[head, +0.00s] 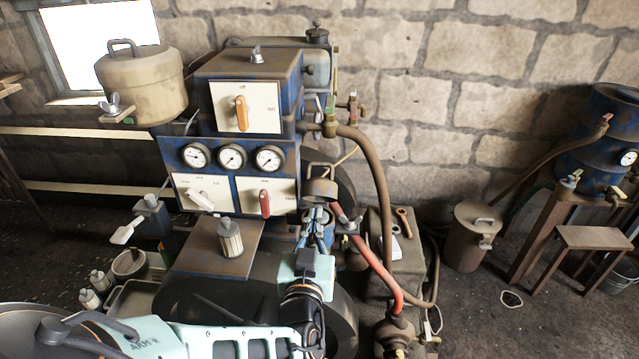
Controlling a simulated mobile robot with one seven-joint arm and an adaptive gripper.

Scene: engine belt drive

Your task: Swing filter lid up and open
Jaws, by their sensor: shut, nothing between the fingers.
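A small brown round lid-like part (321,190) with a raised handle is at the right side of the blue engine panel. It looks like the filter lid, but I cannot tell whether it is hinged open or closed. My gripper (318,212) is shut and empty just below it. The fingers point up toward its underside, and I cannot tell whether they touch it. The filter body beneath is mostly hidden by my gripper and wrist. A large tan canister (146,88) with a handled lid and a wing nut (111,103) stands at the upper left; its lid is down.
A red hose (375,262) and a brown hose (379,190) run close on the right of my gripper. A panel with gauges (232,157) and switches is on the left. A black wheel lies behind my wrist. Open floor (475,315) is at the right.

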